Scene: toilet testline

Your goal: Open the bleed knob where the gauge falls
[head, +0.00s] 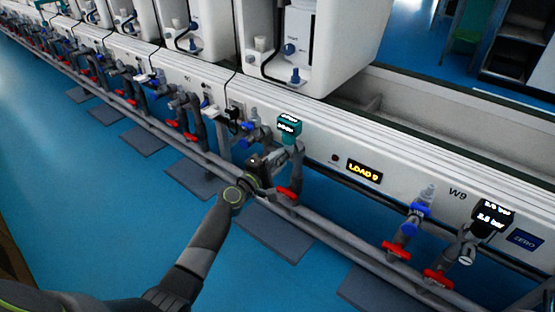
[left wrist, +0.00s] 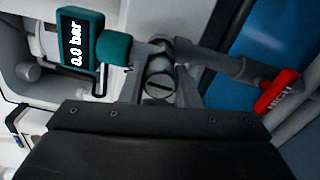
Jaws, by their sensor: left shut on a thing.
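A teal gauge (head: 288,130) sits on the pipework near the middle of the head view; in the left wrist view the gauge (left wrist: 77,50) reads 0.0 bar. Just below it, a grey round bleed knob with a slot (left wrist: 160,85) shows in the left wrist view. My left gripper (head: 279,161) reaches in from the left and is shut on this knob, its fingers (left wrist: 162,78) on either side. In the head view the gripper mostly hides the knob. My right gripper is not in view. A black gauge (head: 492,214) at the right shows lit bar readings.
Red handles (head: 287,194) and blue valves (head: 419,213) line the pipes. A red handle (left wrist: 278,92) marked HIGH is close by. An amber display (head: 364,172) reads LOAD 9, beside the W9 label. A blue ZERO plate (head: 524,241) is far right. Blue floor lies in front.

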